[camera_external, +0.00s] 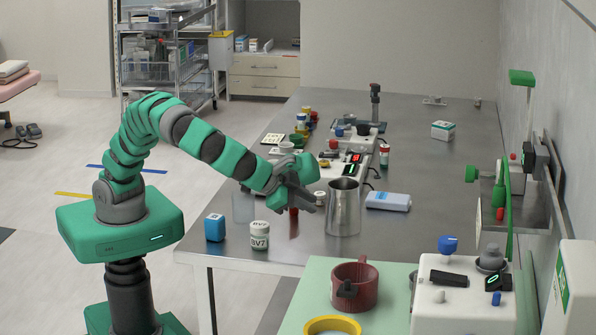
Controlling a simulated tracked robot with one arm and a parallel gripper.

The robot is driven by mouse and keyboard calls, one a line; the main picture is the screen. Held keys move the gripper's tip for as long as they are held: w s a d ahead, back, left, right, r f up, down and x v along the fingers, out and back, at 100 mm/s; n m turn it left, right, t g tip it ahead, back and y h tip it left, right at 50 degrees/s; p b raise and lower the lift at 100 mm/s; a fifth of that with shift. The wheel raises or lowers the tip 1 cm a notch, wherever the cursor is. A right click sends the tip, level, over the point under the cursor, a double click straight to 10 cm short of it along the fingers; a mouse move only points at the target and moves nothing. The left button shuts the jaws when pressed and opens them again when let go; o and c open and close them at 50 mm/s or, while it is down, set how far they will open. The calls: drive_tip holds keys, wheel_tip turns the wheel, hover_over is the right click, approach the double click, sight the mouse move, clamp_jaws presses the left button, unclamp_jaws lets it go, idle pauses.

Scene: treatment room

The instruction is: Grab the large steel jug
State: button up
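The large steel jug (342,212) stands upright on the steel table (400,236), near its front left part. It is a plain silver cylinder with an open top. My gripper (308,200) is just left of the jug, near the height of its upper half, with its dark fingers pointing toward the right and down. The fingers look close to the jug's left side; I cannot tell whether they touch it. The finger gap is too small to judge in this view.
A white bottle (260,236) and a blue box (215,228) stand left of the jug. A pale blue-white device (388,201) lies to its right. A dark red mug (355,284) stands in front on a green surface. Instruments (345,153) stand behind. The table's back right is mostly clear.

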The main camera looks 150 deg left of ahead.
sight(343, 221)
drive_tip(key=b+x, duration=0.1)
drive_tip(key=x, duration=0.6)
drive_tip(key=shift+a+f, duration=0.15)
drive_tip(key=shift+a, duration=0.05)
drive_tip(key=b+x, duration=0.2)
drive_tip(key=x, duration=0.3)
drive_tip(key=shift+w+f, duration=0.1)
drive_tip(key=shift+f, duration=0.05)
clamp_jaws()
